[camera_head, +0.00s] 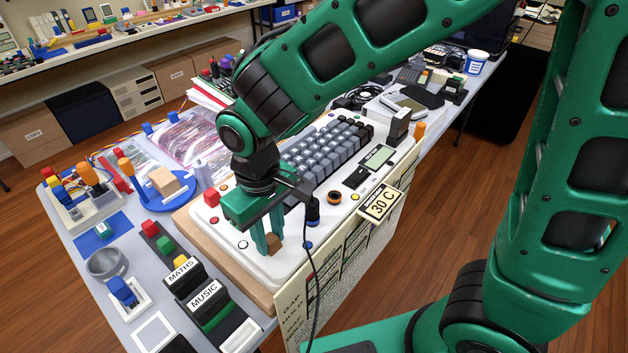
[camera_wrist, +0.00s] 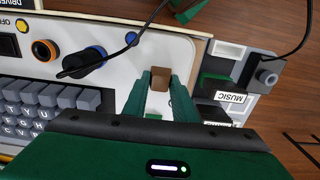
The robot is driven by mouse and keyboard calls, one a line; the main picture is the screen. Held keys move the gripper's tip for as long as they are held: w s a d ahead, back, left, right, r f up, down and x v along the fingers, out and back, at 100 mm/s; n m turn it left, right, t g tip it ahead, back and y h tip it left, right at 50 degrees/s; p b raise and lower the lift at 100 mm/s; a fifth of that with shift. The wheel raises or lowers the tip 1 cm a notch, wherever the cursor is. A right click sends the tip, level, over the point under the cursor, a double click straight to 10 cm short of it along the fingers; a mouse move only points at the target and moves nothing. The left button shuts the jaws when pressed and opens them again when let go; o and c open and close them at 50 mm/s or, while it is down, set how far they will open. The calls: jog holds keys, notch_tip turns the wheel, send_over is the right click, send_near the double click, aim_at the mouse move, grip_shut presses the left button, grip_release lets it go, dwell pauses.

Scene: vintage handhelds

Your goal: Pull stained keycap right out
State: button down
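The stained keycap (camera_wrist: 161,78) is a small brown block between my fingertips in the wrist view. It also shows in the head view (camera_head: 274,242), low at the front-left part of the white keyboard unit (camera_head: 228,243). My gripper (camera_head: 267,240) points down over that part of the unit. In the wrist view its two green fingers (camera_wrist: 161,84) lie against both sides of the keycap, shut on it. I cannot tell whether the keycap is seated or raised clear. Its underside is hidden.
The grey keys (camera_head: 325,158) lie behind my gripper. A blue-black knob with a cable (camera_head: 313,211) stands close to its right. The MATHS (camera_head: 181,270) and MUSIC (camera_head: 203,294) cartridges stand front left. A "30 C" tag (camera_head: 381,203) hangs at the front edge.

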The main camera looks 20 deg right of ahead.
aim_at(270, 238)
jog(key=shift+r, duration=0.9)
dwell(0.7)
jog(key=shift+r, duration=2.15)
